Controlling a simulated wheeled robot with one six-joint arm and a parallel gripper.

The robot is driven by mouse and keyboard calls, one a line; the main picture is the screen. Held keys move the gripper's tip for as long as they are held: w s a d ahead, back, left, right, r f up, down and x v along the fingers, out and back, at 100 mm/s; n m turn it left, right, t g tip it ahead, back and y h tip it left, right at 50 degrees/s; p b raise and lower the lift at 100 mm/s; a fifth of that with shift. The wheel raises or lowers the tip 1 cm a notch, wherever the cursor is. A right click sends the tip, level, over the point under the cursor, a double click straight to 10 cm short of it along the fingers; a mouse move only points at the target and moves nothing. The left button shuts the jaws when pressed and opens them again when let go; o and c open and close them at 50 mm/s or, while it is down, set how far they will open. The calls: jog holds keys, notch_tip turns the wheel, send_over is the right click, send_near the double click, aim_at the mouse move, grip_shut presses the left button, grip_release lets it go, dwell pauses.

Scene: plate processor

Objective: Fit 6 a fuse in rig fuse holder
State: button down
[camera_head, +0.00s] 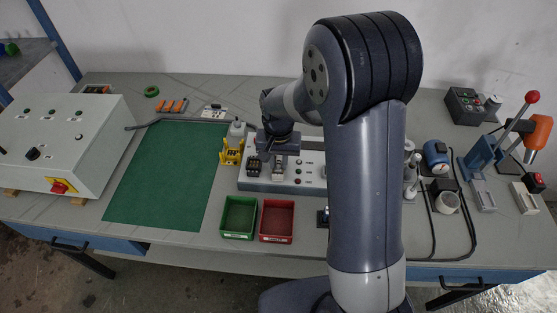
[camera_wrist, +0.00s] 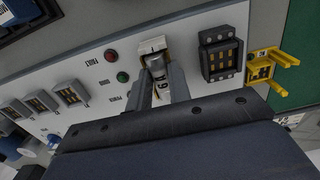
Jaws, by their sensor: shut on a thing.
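My gripper (camera_wrist: 157,74) is shut on a small fuse (camera_wrist: 161,87) with a metal end and a pale label reading 6. The fuse's metal end points at the pale rig fuse holder (camera_wrist: 152,44) on the light grey rig panel (camera_wrist: 200,28). The end is at or just in front of the holder; I cannot tell how far in it sits. In the head view, my gripper (camera_head: 278,150) is over the rig (camera_head: 265,187), with the fuse hidden there.
A dark terminal block (camera_wrist: 221,55) and a yellow stand (camera_wrist: 270,68) are right of the holder. Red and green lamps (camera_wrist: 122,77) and several switches (camera_wrist: 72,92) are left of it. Green (camera_head: 239,235) and red bins (camera_head: 276,238) stand before the rig. The green mat (camera_head: 165,180) is clear.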

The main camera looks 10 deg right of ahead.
jog(key=shift+f, duration=0.35)
jog(key=c, duration=1.2)
grip_release()
jog(key=shift+c, duration=0.2)
jog(key=shift+r, duration=0.15)
notch_tip(320, 180, up, 11)
jog(key=b, duration=0.1)
jog(key=shift+f, duration=0.2)
